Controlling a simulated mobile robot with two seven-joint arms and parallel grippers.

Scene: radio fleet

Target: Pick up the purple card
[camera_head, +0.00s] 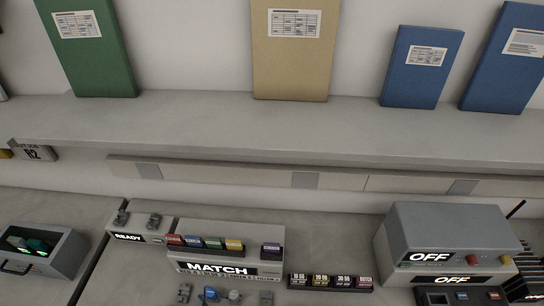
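Neither of my grippers is in view.
A black strip of labelled keys (330,281) lies right of the MATCH unit. A grey box marked OFF (447,235) stands further right. A READY unit (140,235) and an open grey bin (40,250) are at left. A shelf (300,125) with several binders overhangs behind.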

